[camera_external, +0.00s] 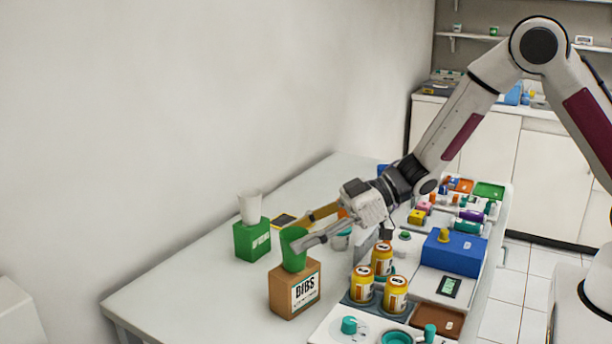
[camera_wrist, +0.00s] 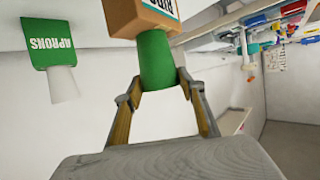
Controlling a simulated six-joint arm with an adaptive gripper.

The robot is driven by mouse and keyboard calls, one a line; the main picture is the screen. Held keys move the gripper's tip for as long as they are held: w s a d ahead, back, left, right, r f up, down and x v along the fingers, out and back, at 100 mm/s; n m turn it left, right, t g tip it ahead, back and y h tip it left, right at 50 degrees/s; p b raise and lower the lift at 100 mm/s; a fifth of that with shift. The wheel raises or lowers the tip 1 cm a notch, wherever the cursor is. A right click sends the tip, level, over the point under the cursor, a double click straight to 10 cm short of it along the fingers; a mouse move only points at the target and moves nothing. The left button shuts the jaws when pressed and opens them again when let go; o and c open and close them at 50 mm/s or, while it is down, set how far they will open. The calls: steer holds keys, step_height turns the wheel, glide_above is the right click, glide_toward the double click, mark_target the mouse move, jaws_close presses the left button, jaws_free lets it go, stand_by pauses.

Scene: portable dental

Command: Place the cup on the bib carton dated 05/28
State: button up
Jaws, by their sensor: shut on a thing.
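A green cup (camera_external: 293,250) is between the fingers of my gripper (camera_external: 298,232), which is shut on it. The cup is at the top of a brown carton (camera_external: 283,293) labelled BIBS; its base looks to be touching or just above the carton top. In the wrist view, the green cup (camera_wrist: 156,62) sits between my gripper's fingertips (camera_wrist: 158,92), with the brown carton (camera_wrist: 140,18) right beyond its base. The date on the carton is too small to read.
A green APRONS carton (camera_external: 252,240) with a white cup (camera_external: 250,207) on it stands to the left. Yellow-orange cans (camera_external: 362,284) and a blue box (camera_external: 453,252) stand on the right. The white table (camera_external: 200,290) is clear at front left.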

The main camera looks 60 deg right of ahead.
steer(key=o, duration=0.8)
steer(key=shift+v, duration=6.05)
steer(key=shift+r, duration=0.1)
